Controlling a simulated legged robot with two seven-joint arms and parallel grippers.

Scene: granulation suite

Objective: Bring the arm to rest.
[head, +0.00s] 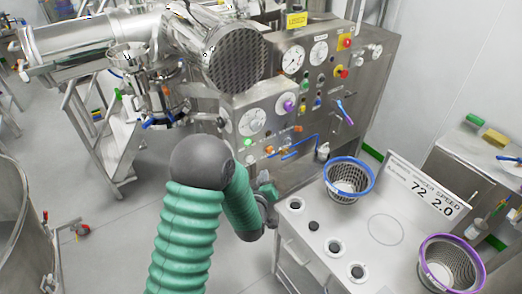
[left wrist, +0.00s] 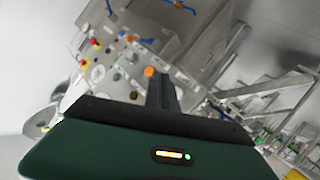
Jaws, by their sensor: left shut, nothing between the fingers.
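My left arm rises from the bottom of the head view in green ribbed sleeves, bends at a grey joint and reaches down to the right. My left gripper (head: 268,192) is small and partly hidden at the end of it, between the control panel and the near left corner of the counter. In the left wrist view the fingers of my left gripper (left wrist: 162,92) stand together, shut with nothing held. An orange knob shows just beyond the fingertips; I cannot tell the gap. My right gripper is not in view.
A steel control panel (head: 285,105) with gauges and knobs stands behind the gripper. The counter (head: 305,232) at right bears a blue-rimmed basket (head: 348,182), a purple-rimmed basket (head: 449,264) and a sign (head: 432,190) reading "72 2.0". Bare floor (head: 110,235) lies left of my arm.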

